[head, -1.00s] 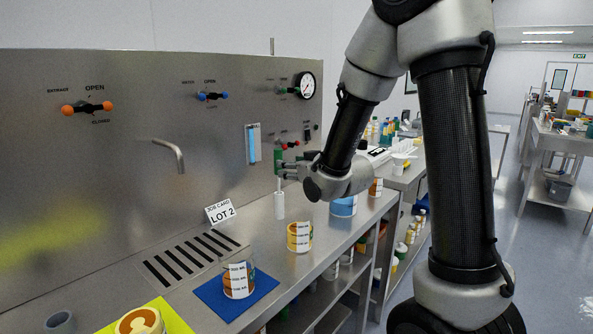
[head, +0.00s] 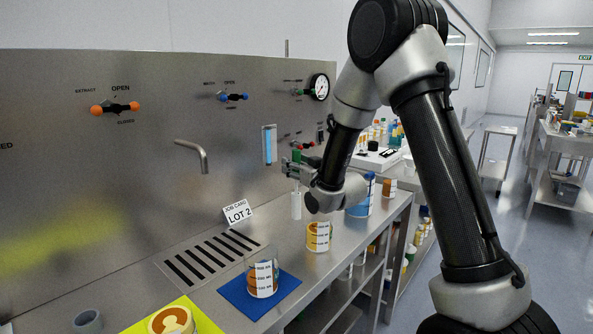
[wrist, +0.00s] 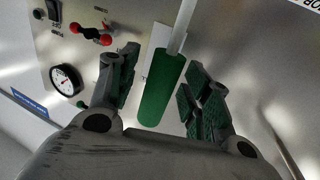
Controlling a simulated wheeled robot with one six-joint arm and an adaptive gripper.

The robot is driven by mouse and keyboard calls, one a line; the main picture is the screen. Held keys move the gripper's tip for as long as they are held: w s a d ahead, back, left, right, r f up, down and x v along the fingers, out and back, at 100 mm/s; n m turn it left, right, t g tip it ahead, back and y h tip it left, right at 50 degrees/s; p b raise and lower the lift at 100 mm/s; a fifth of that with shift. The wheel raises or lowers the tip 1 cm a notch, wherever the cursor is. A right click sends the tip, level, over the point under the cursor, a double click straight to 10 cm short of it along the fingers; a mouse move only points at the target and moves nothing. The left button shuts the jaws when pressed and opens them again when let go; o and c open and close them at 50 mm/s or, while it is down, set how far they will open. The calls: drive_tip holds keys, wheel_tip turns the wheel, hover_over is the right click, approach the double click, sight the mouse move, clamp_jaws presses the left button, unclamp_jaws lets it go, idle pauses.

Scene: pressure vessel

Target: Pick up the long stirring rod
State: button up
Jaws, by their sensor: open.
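The long stirring rod has a green handle (wrist: 163,88) and a thin pale shaft (wrist: 183,25). In the wrist view the handle lies between the two open fingers of my gripper (wrist: 158,92), with a visible gap on each side. In the head view the rod stands upright by the steel panel, its green handle (head: 297,155) partly hidden by my gripper (head: 293,170). A white cylinder (head: 296,206) shows at its lower end; I cannot tell whether it is part of the rod or a holder.
Labelled beakers stand on the bench, one with orange contents on a blue mat (head: 235,300), a yellow one (head: 318,236) and a blue one (head: 360,203). A job card (head: 237,212) stands by the slotted drain. A tap (head: 193,155) and valve knobs project from the panel (head: 90,190).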

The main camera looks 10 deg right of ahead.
drive_tip(key=shift+c, duration=0.5)
clamp_jaws()
drive_tip(key=shift+r, duration=0.1)
